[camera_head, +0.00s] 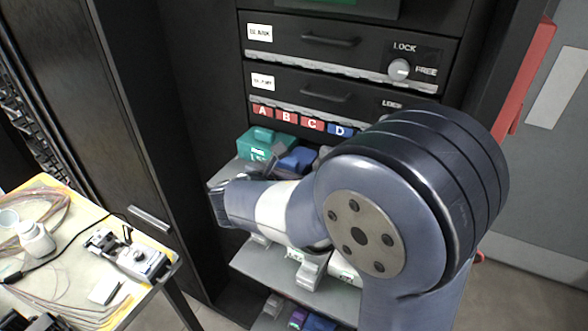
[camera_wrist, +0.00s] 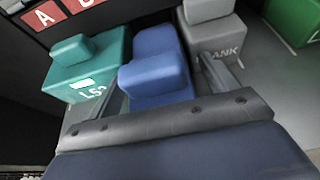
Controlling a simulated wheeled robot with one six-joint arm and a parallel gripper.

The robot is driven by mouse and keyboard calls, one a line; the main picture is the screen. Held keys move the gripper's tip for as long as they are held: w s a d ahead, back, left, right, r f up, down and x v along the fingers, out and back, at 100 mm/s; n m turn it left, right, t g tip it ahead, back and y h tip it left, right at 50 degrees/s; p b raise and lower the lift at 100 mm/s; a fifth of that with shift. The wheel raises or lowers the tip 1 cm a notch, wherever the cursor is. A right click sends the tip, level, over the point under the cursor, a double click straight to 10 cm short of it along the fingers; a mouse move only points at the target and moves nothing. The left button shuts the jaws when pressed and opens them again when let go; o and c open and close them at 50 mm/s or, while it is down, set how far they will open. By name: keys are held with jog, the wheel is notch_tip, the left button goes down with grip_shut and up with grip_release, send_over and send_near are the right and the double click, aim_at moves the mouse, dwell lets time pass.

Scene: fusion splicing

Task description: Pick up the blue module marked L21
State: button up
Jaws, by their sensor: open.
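A blue module (camera_wrist: 158,78) with a raised block on top stands on the grey shelf in the middle of the wrist view. It also shows as a small blue patch (camera_head: 297,159) beside my wrist in the head view. Its marking is not visible, so I cannot confirm L21. My gripper (camera_wrist: 166,80) is open, with one finger on each side of the blue module's lower part. I cannot tell whether the fingers touch it. The module's near lower part is hidden behind my gripper body.
A teal module (camera_wrist: 88,68) marked L5-something stands close on the left, and a grey module (camera_wrist: 213,35) marked "ANK" close on the right. A green module (camera_wrist: 292,22) is farther right. Lettered tiles (camera_head: 287,117) line the shelf back. A table (camera_head: 75,250) stands left.

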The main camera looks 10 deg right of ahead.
jog(key=c, duration=1.2)
jog(key=shift+r, duration=0.1)
